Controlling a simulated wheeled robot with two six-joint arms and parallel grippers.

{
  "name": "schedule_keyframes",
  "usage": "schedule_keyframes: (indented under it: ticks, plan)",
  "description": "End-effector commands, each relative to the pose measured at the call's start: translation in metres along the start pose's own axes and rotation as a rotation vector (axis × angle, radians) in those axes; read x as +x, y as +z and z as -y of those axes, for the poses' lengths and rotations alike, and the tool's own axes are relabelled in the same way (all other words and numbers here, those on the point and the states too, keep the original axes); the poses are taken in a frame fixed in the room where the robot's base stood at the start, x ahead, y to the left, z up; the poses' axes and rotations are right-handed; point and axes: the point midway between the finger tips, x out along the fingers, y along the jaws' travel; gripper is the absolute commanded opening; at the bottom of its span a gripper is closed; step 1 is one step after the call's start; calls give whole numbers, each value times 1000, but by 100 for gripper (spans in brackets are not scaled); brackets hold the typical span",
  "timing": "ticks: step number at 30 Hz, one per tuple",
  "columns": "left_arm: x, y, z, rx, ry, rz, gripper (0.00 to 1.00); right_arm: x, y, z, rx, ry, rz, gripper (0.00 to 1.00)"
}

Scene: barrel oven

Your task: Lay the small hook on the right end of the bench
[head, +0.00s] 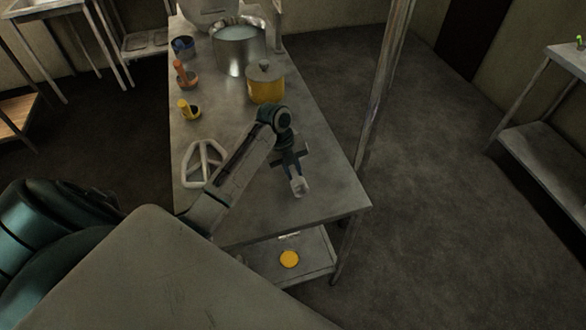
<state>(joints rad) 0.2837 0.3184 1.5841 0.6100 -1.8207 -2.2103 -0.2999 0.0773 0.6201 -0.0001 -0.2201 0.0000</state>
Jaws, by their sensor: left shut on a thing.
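My left arm reaches in over the metal bench (335,205). My left gripper (297,181) points down at the near part of the bench top, close to its near right corner. It is shut on a small pale thing, which looks like the small hook (300,188); its shape is partly hidden by the fingers. I cannot tell whether the hook touches the bench top or hangs just above it. My right gripper is not in view.
A yellow lidded pot (266,84), a steel pot (238,48), a blue tub (183,47) and small orange (185,75) and yellow (189,109) items stand farther back. A pale triangular frame (193,165) lies left. A yellow disc (289,259) is on the lower shelf.

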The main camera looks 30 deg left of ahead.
Motion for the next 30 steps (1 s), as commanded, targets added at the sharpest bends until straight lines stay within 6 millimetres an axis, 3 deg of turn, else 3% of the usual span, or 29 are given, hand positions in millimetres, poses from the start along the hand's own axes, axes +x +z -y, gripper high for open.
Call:
schedule_keyframes:
  ticks: [6,7,10,21,30]
  plan:
    - [4,2,0,2,-3,3,0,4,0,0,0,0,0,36]
    - [3,2,0,2,-4,4,24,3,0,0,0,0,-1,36]
    - [4,1,0,2,-3,3,43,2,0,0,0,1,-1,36]
    - [2,1,-2,0,1,-1,43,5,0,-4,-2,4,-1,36]
    - [-53,2,-1,3,-2,7,43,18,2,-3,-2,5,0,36]
